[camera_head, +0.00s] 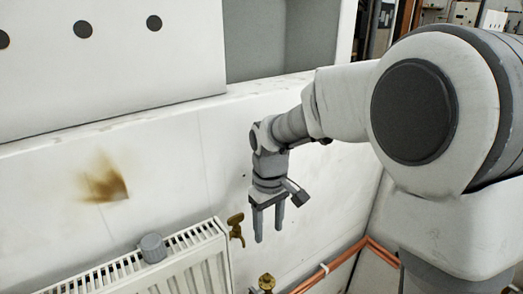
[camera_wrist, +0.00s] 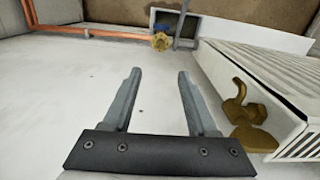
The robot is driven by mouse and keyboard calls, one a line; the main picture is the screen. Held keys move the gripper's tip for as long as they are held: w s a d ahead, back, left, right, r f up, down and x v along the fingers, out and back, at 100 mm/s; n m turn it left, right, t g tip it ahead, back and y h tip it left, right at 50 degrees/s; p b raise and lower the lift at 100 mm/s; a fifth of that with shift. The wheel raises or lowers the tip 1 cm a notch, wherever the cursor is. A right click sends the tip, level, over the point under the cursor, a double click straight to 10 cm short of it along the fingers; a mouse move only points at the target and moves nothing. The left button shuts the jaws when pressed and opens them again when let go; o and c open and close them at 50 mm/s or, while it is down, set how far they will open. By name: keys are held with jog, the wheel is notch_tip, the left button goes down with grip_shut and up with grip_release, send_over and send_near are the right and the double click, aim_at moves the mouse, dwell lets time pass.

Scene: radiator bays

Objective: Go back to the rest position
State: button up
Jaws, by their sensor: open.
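My gripper (camera_head: 269,236) hangs from my arm in front of the white wall (camera_head: 165,150), its two fingers pointing down. In the wrist view my gripper (camera_wrist: 157,75) is open, with nothing between its fingers. In the head view it is to the right of a brass tap (camera_head: 236,229), apart from it in the picture. No marker of a rest position shows in either view.
A white radiator (camera_head: 185,255) with a grey knob (camera_head: 153,247) stands at lower left; it also shows in the wrist view (camera_wrist: 265,85). A brass valve (camera_head: 267,283) and copper pipes (camera_head: 330,267) are low down. A white ledge (camera_head: 110,124) runs above. A brown stain (camera_head: 105,185) marks the wall.

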jog(key=s+d+r+m+t, duration=0.2)
jog(key=s+d+r, duration=0.3)
jog(key=s, duration=0.4)
jog(key=s+d+r+m+t, duration=0.3)
jog(key=s+d+r+m, duration=0.2)
jog(key=s, duration=0.4)
jog(key=shift+s+d+r+t, duration=0.15)
jog(key=shift+d+r+t, duration=0.25)
jog(key=shift+d, duration=0.35)
jog(key=shift+c, duration=0.6)
jog(key=shift+a+r, duration=0.1)
jog(key=shift+a, duration=0.05)
